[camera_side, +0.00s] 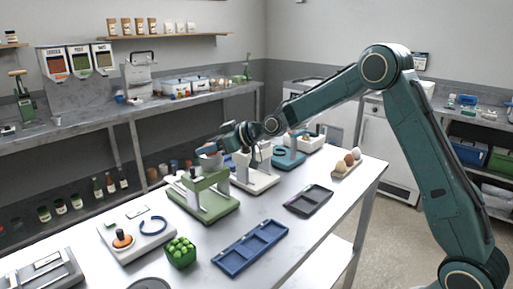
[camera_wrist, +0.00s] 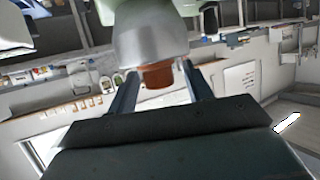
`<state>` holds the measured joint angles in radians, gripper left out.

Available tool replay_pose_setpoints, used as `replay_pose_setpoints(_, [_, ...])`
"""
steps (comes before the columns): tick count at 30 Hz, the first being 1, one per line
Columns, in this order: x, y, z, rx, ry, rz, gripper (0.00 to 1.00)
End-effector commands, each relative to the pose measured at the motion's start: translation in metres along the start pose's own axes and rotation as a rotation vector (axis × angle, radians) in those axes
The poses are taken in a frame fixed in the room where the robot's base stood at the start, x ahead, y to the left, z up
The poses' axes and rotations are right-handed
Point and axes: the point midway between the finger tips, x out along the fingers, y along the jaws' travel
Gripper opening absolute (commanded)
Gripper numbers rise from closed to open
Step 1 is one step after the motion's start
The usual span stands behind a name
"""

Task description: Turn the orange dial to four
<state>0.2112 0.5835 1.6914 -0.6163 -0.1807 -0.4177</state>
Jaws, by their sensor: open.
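An orange dial (camera_side: 122,241) with a dark upper part sits on a flat white unit (camera_side: 142,252) at the front left of the bench in the side view. Its markings are too small to read. My gripper (camera_side: 212,150) is well behind and to the right of it, above the green stand (camera_side: 205,197). In the wrist view my gripper (camera_wrist: 158,82) is open. A grey rounded body (camera_wrist: 153,40) with a reddish-brown end (camera_wrist: 158,76) shows between the fingers. I cannot tell whether the fingers touch it.
A dark blue curved piece (camera_side: 152,225) lies on the white unit. A cream stand (camera_side: 254,178) is behind the green one. Bare bench lies between the trays.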

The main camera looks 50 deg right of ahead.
Motion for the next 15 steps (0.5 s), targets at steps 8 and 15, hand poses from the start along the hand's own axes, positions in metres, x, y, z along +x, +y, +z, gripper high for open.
replay_pose_setpoints(8, [0.0013, 0.0000, 0.0002, 0.001, 0.000, 0.000, 0.50])
replay_pose_setpoints(15, [0.0011, 0.0000, 0.0001, 0.001, 0.000, 0.000, 0.07])
